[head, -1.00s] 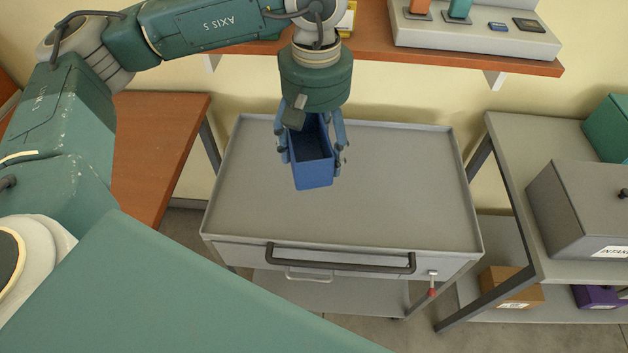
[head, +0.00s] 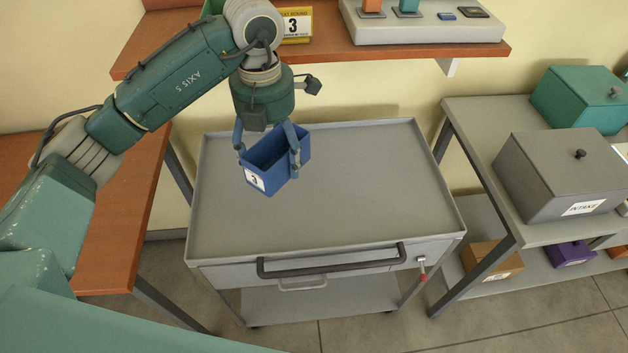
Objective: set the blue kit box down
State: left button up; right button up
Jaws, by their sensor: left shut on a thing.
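The blue kit box (head: 262,172) is an open-topped bin with a white label reading 3 on its near end. My left gripper (head: 268,150) points down and is shut on the box, with its fingers on either side. The box appears held above the left half of a grey cart top (head: 350,190); the exact gap below it is hard to tell. My right gripper is not in view.
The cart top has a raised rim, is otherwise bare, and carries a dark handle (head: 330,262) in front. A wooden shelf (head: 400,52) hangs behind. A grey INTAKE box (head: 545,185) and a green box (head: 580,98) stand on a right-hand rack. A wooden table (head: 120,215) is at left.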

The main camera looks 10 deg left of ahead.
pick_arm(q)
jog(key=n, duration=0.2)
jog(key=f+n, duration=0.1)
jog(key=shift+w+a+n, duration=0.1)
jog(key=shift+a+n, duration=0.05)
jog(key=shift+n, duration=0.25)
jog(key=p, duration=0.4)
send_over(282, 219)
notch_tip(282, 219, down, 15)
jog(key=shift+f, duration=0.15)
notch_tip(282, 219, down, 4)
jog(key=shift+f, duration=0.4)
jog(key=shift+f, duration=0.15)
jog(key=o, duration=1.2)
